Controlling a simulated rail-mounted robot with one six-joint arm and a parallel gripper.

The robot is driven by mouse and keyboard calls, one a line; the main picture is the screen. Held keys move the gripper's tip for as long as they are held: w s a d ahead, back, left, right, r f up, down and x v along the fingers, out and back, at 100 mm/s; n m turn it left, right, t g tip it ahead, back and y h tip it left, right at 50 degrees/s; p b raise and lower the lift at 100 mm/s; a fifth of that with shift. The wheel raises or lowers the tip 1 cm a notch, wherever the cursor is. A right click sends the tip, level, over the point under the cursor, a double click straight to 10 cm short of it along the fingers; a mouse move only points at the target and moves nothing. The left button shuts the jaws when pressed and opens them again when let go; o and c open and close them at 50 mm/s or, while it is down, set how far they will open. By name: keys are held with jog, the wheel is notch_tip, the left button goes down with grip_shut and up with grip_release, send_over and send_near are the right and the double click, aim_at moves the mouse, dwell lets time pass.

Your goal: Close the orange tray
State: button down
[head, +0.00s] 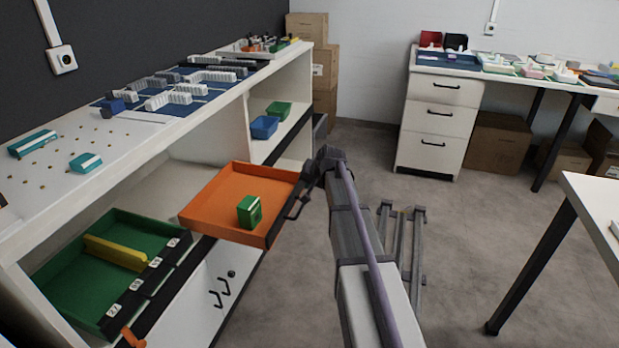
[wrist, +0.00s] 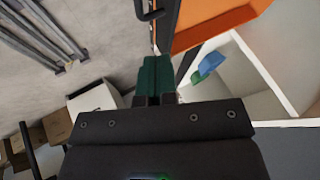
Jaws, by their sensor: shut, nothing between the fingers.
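The orange tray (head: 215,203) is pulled out from the white cabinet in the head view, with a green box (head: 249,211) standing in it. A black handle (head: 298,206) is on its front side. In the wrist view the orange tray (wrist: 210,22) is at the top right and its dark handle (wrist: 150,12) at the top. My gripper (wrist: 153,72) is shut and empty, its green fingers pointing toward the handle. In the head view my arm ends beside the tray's right corner; the fingers are hard to make out. Whether they touch the handle I cannot tell.
A green tray (head: 77,262) with a yellow bar is also out at the lower left. Blue (head: 264,127) and green (head: 278,110) bins sit on a cabinet shelf. A white table (head: 597,203) stands at the right. Floor right of my arm is partly clear.

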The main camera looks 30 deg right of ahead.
aim_at(296, 196)
jog(key=b+x, duration=0.7)
jog(key=x, duration=0.2)
jog(key=shift+s+a+f+b, duration=0.15)
jog(key=shift+a+b, duration=0.05)
jog(key=shift+b, duration=0.2)
jog(key=shift+w+f, duration=0.15)
jog(key=shift+w, duration=0.15)
jog(key=shift+w, duration=0.1)
